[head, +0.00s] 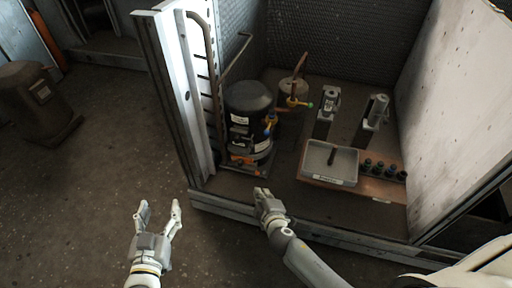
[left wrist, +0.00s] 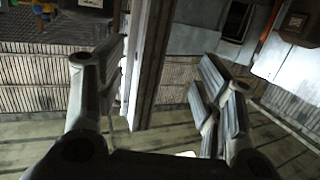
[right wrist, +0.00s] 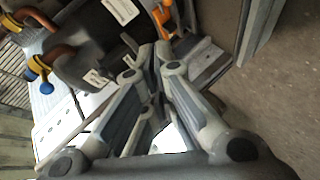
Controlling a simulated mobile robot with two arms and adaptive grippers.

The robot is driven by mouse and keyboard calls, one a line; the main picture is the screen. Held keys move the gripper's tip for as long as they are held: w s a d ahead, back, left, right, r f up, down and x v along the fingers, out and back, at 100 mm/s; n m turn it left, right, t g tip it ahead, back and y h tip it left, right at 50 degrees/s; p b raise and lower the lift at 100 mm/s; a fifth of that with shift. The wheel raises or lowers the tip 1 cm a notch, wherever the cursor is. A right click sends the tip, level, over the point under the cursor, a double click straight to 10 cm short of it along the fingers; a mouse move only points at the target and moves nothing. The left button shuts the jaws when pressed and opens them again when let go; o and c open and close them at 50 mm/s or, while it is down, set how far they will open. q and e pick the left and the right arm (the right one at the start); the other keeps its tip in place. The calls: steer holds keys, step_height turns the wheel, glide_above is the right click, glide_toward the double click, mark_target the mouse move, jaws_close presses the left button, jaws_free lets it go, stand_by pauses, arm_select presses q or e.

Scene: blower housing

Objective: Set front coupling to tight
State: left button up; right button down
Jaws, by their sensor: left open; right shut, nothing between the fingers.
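I cannot tell for sure which part is the front coupling. A black compressor (head: 250,101) stands inside the housing, with copper pipes and a brass fitting with a blue end (head: 270,124); that blue end also shows in the right wrist view (right wrist: 38,66). A second brass fitting with a green tip (head: 298,102) sits behind it, by a smaller dark tank (head: 289,89). My right gripper (head: 262,191) is shut and empty, in front of the compressor's orange-marked base (head: 243,160). My left gripper (head: 160,204) is open and empty over the floor, outside the housing.
A grey tray (head: 313,177) with a dark rod and several dark capped pieces (head: 384,169) sit on a brown board (head: 350,187). Two grey devices (head: 328,101) (head: 377,108) stand behind. A white post (head: 178,90) and front sill (head: 300,226) edge the housing.

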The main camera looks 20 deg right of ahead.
mark_target(268, 129)
arm_select(q)
steer(key=s+r+t+h+b, duration=0.1)
steer(key=s+r+t+b, duration=0.1)
steer(key=r, duration=0.6)
steer(key=s+r+t+b, duration=0.2)
steer(key=r+b, duration=0.3)
steer(key=r, duration=0.4)
steer(key=shift+s+a+r+t+h, duration=0.2)
steer(key=shift+r+t+h, duration=0.15)
steer(key=shift+t, duration=0.45)
arm_select(e)
steer(key=w+a+r+n+t, duration=0.1)
steer(key=w+r+t, duration=0.1)
steer(key=r, duration=0.5)
steer(key=w+a+r+n+t, duration=0.1)
steer(key=w+r+t, duration=0.1)
steer(key=r, duration=0.5)
steer(key=shift+w+a+t+h, duration=0.15)
steer(key=shift+w+t+h, duration=0.25)
steer(key=shift+t, duration=0.5)
steer(key=shift+w, duration=0.1)
